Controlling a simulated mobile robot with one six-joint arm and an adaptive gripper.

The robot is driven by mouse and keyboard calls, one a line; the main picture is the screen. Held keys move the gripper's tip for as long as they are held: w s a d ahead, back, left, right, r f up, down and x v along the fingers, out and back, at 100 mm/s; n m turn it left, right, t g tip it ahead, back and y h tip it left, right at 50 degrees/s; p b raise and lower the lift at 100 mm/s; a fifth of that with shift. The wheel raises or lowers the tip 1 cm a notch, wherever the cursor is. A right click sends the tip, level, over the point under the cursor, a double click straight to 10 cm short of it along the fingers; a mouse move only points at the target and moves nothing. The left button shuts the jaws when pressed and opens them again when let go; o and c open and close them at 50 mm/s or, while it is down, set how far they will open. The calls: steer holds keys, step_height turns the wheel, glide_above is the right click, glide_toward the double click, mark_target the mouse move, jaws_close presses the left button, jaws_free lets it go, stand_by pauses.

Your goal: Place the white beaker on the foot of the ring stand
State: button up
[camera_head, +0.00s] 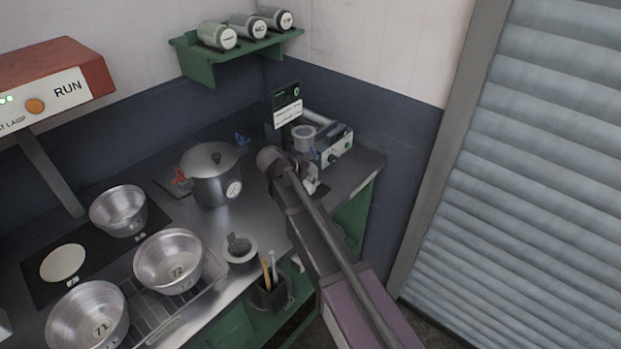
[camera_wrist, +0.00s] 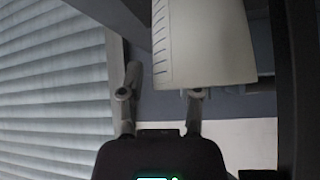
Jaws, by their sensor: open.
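The white beaker (camera_wrist: 205,40), with dark graduation marks, is large and close in the wrist view. A pale cylinder that looks like it (camera_head: 304,137) stands at the back right of the counter in the head view. My gripper (camera_wrist: 164,84) is open, one finger left of the beaker and the other overlapping its lower edge in the picture. I cannot tell whether that finger touches it. In the head view my gripper (camera_head: 311,181) is low near the beaker, partly hidden by my arm. I cannot make out the ring stand or its foot clearly.
A grey device with a knob (camera_head: 338,150) and a small display (camera_head: 287,106) stand close by. A lidded pot (camera_head: 215,175) is to the left.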

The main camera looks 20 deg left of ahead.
steer(key=shift+r, duration=0.1)
steer(key=shift+p+v, duration=0.8)
steer(key=p+v, duration=0.7)
steer(key=v, duration=0.3)
steer(key=shift+s, duration=0.15)
steer(key=shift+r, duration=0.1)
stand_by(0.3)
steer(key=w+d+f+n+g, duration=0.2)
steer(key=d+g, duration=0.1)
steer(key=d, duration=1.2)
steer(key=s+d+f+n+g+y, duration=0.1)
steer(key=s+d, duration=0.2)
steer(key=d, duration=0.7)
steer(key=s+d+f+n+g+y, duration=0.1)
steer(key=s+d+n+g+y, duration=0.1)
steer(key=d, duration=0.8)
steer(key=s+d+f+n+g+y, duration=0.1)
steer(key=s+d, duration=0.3)
steer(key=d, duration=0.6)
steer(key=shift+s+d+n+y, duration=0.2)
steer(key=shift+d+n+y, duration=0.1)
steer(key=shift+n, duration=0.3)
steer(key=shift+a+f, duration=0.1)
